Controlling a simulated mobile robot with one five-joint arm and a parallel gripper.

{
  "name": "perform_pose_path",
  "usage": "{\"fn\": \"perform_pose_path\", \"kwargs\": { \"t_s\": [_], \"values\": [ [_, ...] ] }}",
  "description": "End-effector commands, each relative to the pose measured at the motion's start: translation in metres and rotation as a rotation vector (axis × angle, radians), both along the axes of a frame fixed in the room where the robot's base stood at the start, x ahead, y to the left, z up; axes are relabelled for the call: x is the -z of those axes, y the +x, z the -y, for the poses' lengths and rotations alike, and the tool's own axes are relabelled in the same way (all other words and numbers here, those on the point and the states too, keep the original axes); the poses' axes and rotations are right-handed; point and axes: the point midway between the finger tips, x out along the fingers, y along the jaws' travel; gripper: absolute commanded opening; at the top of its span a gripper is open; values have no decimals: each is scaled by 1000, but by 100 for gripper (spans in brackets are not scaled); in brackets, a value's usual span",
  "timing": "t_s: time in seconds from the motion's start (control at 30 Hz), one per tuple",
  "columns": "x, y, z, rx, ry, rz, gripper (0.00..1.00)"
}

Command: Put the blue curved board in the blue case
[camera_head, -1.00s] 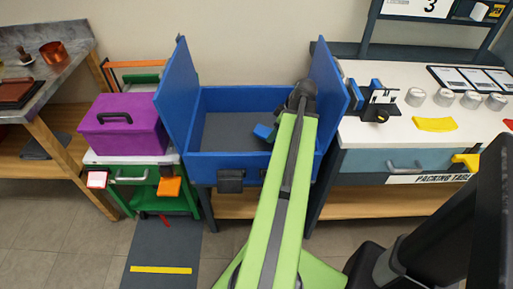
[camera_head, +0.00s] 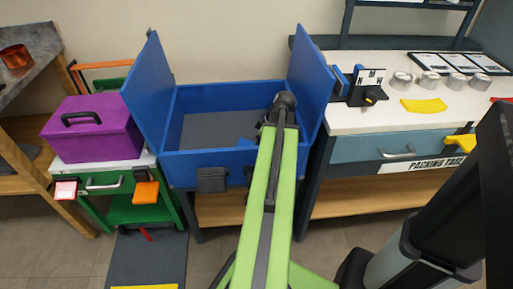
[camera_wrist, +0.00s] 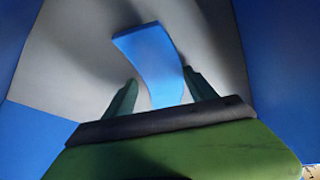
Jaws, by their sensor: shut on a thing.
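The blue case (camera_head: 205,159) stands open, with its two blue flaps raised at the left and right and a grey floor inside. The blue curved board (camera_wrist: 150,58) is between the two dark green fingers of my gripper (camera_wrist: 161,90) in the wrist view, with grey floor and blue walls around it. In the head view only a small part of the board (camera_head: 245,141) shows inside the case, just behind the front wall. My arm reaches over the front wall and hides most of my gripper there. I cannot tell whether the board touches the floor.
A purple box (camera_head: 92,130) stands on a green cart to the left. The right flap (camera_head: 311,85) rises close beside my arm. A white packing table (camera_head: 390,118) with a dark stand, several silver cans and a yellow piece is on the right.

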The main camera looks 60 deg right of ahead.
Motion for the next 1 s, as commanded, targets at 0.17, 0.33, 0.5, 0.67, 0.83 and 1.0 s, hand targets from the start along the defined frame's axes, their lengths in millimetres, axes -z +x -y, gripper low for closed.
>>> {"fn": "perform_pose_path", "kwargs": {
  "t_s": [0.17,0.33,0.5,0.67,0.83,1.0],
  "values": [
    [3,0,0,0,0,0,73],
    [3,0,0,0,0,0,87],
    [3,0,0,0,0,0,87],
    [-4,0,0,-1,0,0,87],
    [-28,-8,1,1,0,0,87],
    [-60,-20,3,0,1,0,87]
  ]
}}
